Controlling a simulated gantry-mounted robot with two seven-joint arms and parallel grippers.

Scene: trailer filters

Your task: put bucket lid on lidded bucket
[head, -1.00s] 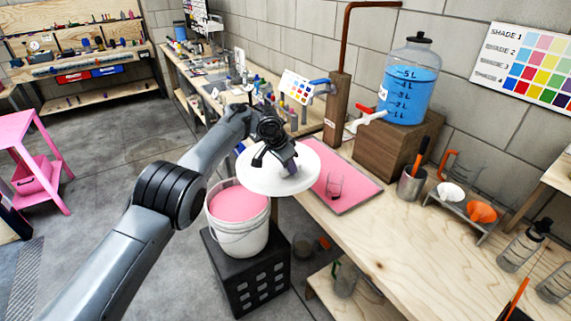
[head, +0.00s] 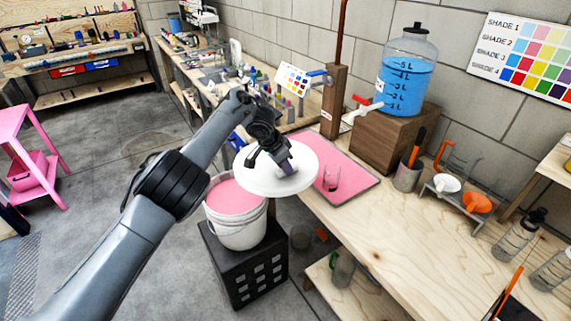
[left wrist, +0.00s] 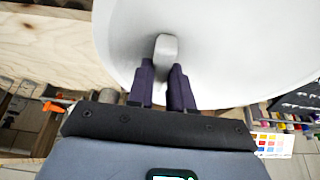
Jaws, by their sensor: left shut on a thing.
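The white round bucket lid (head: 262,180) is held in the air by my left gripper (head: 283,165). In the left wrist view the gripper's two fingers (left wrist: 167,80) are shut on the lid's small grey handle, and the lid (left wrist: 225,50) fills the upper part. The white bucket (head: 236,232) stands upright and open on a black crate, full of pink paint (head: 230,195). The lid is above and to the right of the bucket's mouth in the head view and covers part of its right rim from sight. My right gripper is not in view.
The black crate (head: 255,275) stands on the floor beside the wooden workbench (head: 355,220). A blue-filled jar (head: 404,85) stands on a wooden block farther back.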

